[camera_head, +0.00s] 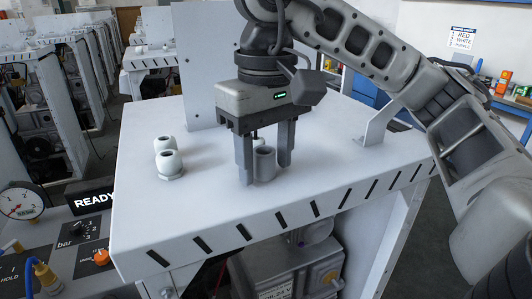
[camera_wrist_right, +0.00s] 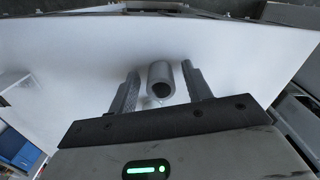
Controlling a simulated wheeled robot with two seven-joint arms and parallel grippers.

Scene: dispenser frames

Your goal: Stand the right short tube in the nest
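A short grey tube (camera_head: 264,165) stands upright on the white table, its open top facing up. It also shows in the right wrist view (camera_wrist_right: 160,73), between the two fingers. My right gripper (camera_head: 265,172) points down with one finger on each side of the tube. The right wrist view shows a gap between the tube and each finger, so the gripper is open. A white piece shows partly behind the tube, mostly hidden by the gripper. I cannot tell which thing is the nest. My left gripper is not in view.
Two white fittings with dark openings, a nearer one (camera_head: 170,166) and a farther one (camera_head: 163,146), stand on the left of the white table (camera_head: 215,205). An upright white panel (camera_head: 208,75) rises behind. A grey bracket (camera_head: 378,125) stands at the right. A gauge (camera_head: 20,202) is at lower left.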

